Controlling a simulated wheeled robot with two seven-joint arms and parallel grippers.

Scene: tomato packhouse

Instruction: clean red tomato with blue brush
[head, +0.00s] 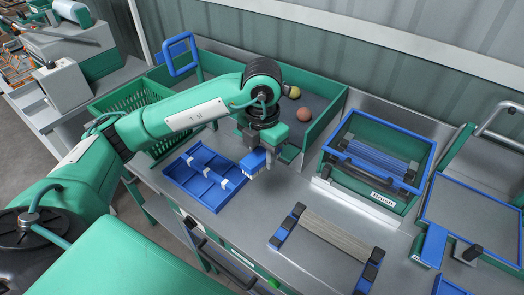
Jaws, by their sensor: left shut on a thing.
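My left gripper (268,150) points down over the grey worktop (262,215). It is shut on a blue brush (253,161) with pale bristles facing down, just right of a blue divided tray (203,178). Whether the bristles touch anything is hard to tell. A red tomato (304,114) lies in a green-walled bin (327,117) with a dark floor, behind and to the right of the gripper. A yellowish tomato (294,92) lies farther back in the same bin. My right gripper is not in view.
A green perforated crate (130,95) stands at the back left. A blue-rimmed, labelled green box (375,160) stands to the right. A pale roller strip between blue end blocks (325,232) sits at the front right. The worktop between tray and roller is clear.

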